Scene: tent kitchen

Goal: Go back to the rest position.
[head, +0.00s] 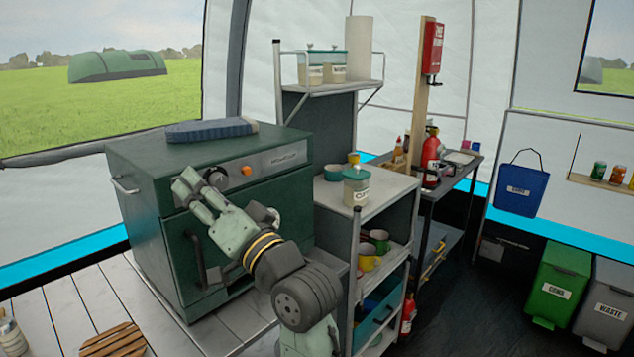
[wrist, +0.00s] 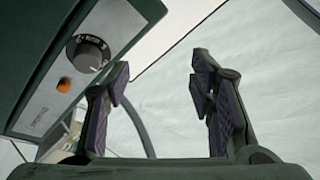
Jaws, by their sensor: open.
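My gripper (head: 184,184) is raised in front of the upper front of a dark green oven-like unit (head: 130,172) in the head view. Its fingers point up and to the left. In the wrist view my gripper (wrist: 158,85) shows two fingers spread wide with nothing between them. The unit's control panel (wrist: 60,85), with a dark knob (wrist: 88,53) and an orange button (wrist: 64,85), lies to the left of the fingers. I cannot tell whether any finger touches the panel.
A folded blue cloth (head: 212,130) lies on top of the unit. A shelf cart (head: 385,187) with a lidded jar (head: 356,188) and cups stands to the right of my arm. A round wooden board (head: 113,341) lies on the slatted surface at front left.

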